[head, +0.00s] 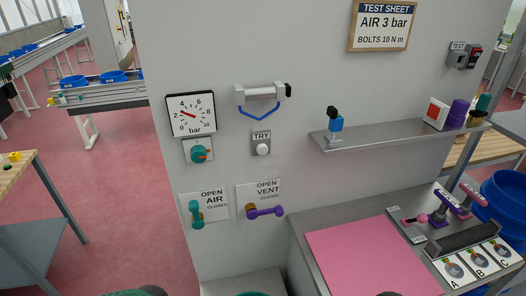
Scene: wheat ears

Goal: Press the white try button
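The white try button (263,149) is a round white knob on a small grey box (261,137) labelled TRY. The box is mounted on the grey wall panel (230,60), right of the teal knob and below the cylinder. Nothing touches or covers the button. Neither of my grippers can be made out. Only dark rounded shapes show at the bottom edge, and I cannot tell what they are.
Around the button are a pressure gauge (191,115), a teal knob (199,154), a cylinder with blue tubing (262,94), and air (196,212) and vent (264,211) levers. A shelf (400,134) juts out at right above a bench with a pink mat (365,262).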

